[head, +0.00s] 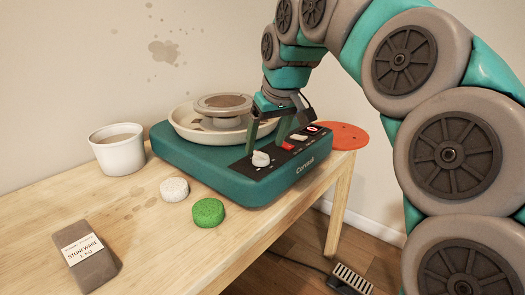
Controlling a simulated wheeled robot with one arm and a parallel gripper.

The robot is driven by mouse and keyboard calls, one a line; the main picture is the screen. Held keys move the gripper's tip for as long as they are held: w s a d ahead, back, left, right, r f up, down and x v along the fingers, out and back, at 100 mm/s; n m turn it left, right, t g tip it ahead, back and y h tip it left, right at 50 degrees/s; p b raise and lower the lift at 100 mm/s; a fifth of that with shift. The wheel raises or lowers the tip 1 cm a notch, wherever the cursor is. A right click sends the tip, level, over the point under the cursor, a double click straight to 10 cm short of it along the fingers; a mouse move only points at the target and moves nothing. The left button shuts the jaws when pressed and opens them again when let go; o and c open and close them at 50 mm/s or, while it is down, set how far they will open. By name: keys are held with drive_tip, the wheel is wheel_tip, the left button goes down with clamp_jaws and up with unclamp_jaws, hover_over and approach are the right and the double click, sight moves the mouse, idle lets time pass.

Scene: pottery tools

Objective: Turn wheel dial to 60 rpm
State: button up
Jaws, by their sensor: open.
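The pottery wheel (222,172) is a teal unit on the wooden table, with a cream splash pan (183,121) and a round wheel head (224,102) on top. A pale dial (261,159) sits at the left end of its black control panel (262,173). The panel's speed marks are too small to read. My gripper (264,146) is open, pointing down over the panel. Its green fingers are apart, with the tips just above and behind the dial. I cannot tell whether they touch it. Nothing shows between them.
A red switch (288,146) and another control (313,129) sit right of the dial. A white bucket (118,151), a white sponge (174,189), a green sponge (208,212) and a stoneware clay block (84,256) occupy the left. A red disc (346,136) lies behind right; a pedal (352,279) is on the floor.

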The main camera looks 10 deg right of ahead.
sight(262, 154)
drive_tip(key=x, duration=0.4)
drive_tip(key=shift+c, duration=0.2)
clamp_jaws()
idle(0.4)
